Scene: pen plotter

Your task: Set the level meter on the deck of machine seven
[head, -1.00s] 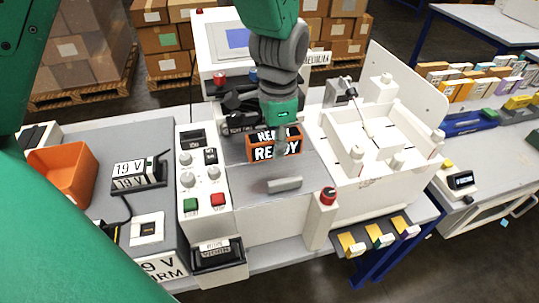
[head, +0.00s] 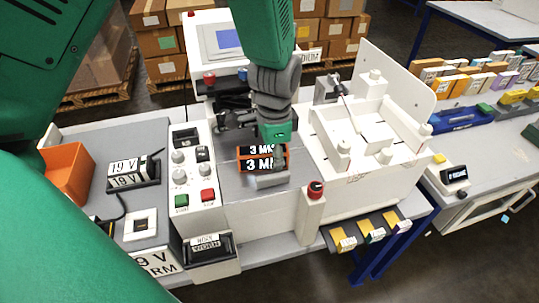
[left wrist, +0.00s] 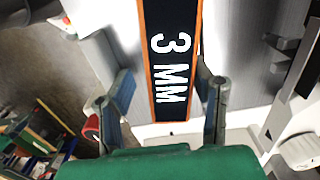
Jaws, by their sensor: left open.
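The level meter (head: 262,159) is an orange-edged box with a black display reading "3 MM". It sits on the grey deck (head: 240,187) of the middle machine, just behind a light grey handle. In the left wrist view the meter (left wrist: 172,60) lies between the two fingers. My left gripper (head: 268,150) comes down over it from above, partly hiding it in the head view. The left wrist view shows the fingers (left wrist: 168,105) spread, one on each side, with a gap at least on the right side. My right gripper is not in view.
A control panel (head: 190,155) with knobs and green and red buttons stands left of the deck. A white frame bed (head: 365,170) stands right. A red-topped post (head: 312,215) rises at the front. An orange bin (head: 66,175) stands far left.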

